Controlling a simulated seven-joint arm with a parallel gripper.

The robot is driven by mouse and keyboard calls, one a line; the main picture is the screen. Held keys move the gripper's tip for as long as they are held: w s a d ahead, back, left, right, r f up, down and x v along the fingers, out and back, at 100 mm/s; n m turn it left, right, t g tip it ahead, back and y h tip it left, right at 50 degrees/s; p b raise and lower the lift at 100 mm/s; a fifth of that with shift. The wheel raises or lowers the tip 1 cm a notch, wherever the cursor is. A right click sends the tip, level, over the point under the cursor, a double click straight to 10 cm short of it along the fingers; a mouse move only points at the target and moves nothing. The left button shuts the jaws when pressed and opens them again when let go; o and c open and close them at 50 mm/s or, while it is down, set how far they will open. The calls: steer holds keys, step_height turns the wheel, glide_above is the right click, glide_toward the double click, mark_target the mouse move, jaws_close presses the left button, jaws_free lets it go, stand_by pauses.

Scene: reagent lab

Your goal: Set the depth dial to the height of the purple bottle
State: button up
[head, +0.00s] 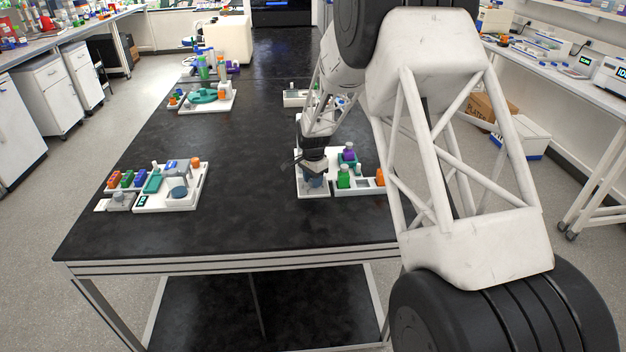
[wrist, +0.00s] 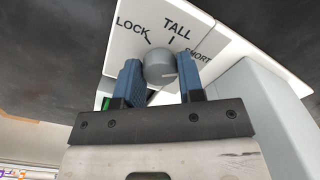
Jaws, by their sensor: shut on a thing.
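The grey depth dial (wrist: 158,68) sits on a white panel marked LOCK, TALL and SHORT. The blue fingers of my gripper (wrist: 160,75) are on both sides of it, shut on it. A pale line on the dial points toward the right side, but I cannot tell its exact setting. In the head view my gripper (head: 313,168) is low over the white station (head: 313,192) at the right of the bench. The purple bottle (head: 348,156) stands just right of it, behind a green bottle (head: 343,178). Its height relative to the green one is hard to judge.
An orange item (head: 380,177) sits at the right end of the tray (head: 358,190). Another white station (head: 190,199) with coloured blocks is at the front left. A further tray (head: 220,107) is at the back left. The bench middle is clear.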

steer(key=shift+r, duration=0.1)
stand_by(0.4)
steer(key=o, duration=0.9)
steer(key=shift+r, duration=3.85)
steer(key=shift+r, duration=0.1)
